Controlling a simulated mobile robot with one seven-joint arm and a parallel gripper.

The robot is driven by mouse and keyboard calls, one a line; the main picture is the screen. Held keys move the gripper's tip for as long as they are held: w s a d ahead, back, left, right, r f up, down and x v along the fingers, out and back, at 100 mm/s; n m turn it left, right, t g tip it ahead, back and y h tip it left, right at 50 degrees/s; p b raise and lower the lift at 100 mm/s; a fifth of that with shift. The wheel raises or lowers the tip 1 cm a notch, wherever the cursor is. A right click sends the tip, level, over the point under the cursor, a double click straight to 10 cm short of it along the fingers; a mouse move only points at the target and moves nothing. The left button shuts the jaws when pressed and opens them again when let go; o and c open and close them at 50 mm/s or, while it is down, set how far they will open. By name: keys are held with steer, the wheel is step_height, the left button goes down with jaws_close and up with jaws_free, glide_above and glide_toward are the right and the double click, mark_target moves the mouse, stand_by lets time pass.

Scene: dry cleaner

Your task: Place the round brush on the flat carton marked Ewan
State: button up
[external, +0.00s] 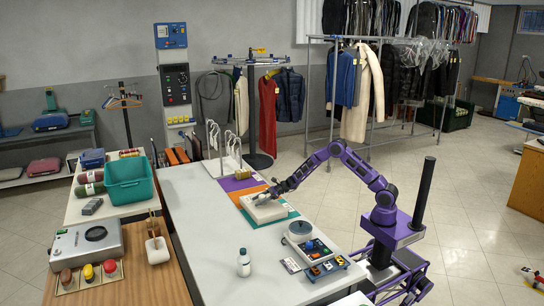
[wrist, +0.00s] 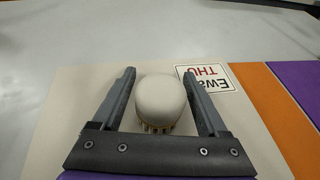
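The round brush (wrist: 160,98) has a pale, smooth domed top and tan bristles below. In the wrist view it sits upright between the fingers of my gripper (wrist: 161,80), with a gap on both sides. My gripper is open. The brush appears to rest on the flat pale carton (wrist: 70,115), whose white label (wrist: 205,79) reads "Ewa…" and "THU"; the label is partly hidden by a finger. In the external view the carton (external: 266,214) lies on the counter with my gripper (external: 262,198) low over it. The brush is too small there to make out clearly.
Orange and purple strips (external: 239,183) lie on the white counter (external: 215,235) beside the carton. A scale (external: 303,238), a tray of small items (external: 328,267) and a white bottle (external: 244,263) stand nearer the front. A wire rack (external: 222,148) stands behind.

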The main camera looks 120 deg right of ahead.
steer(key=shift+o, duration=0.4)
steer(key=shift+r, duration=0.1)
steer(key=shift+r, duration=0.2)
steer(key=p+v, duration=0.1)
steer(key=v, duration=1.1)
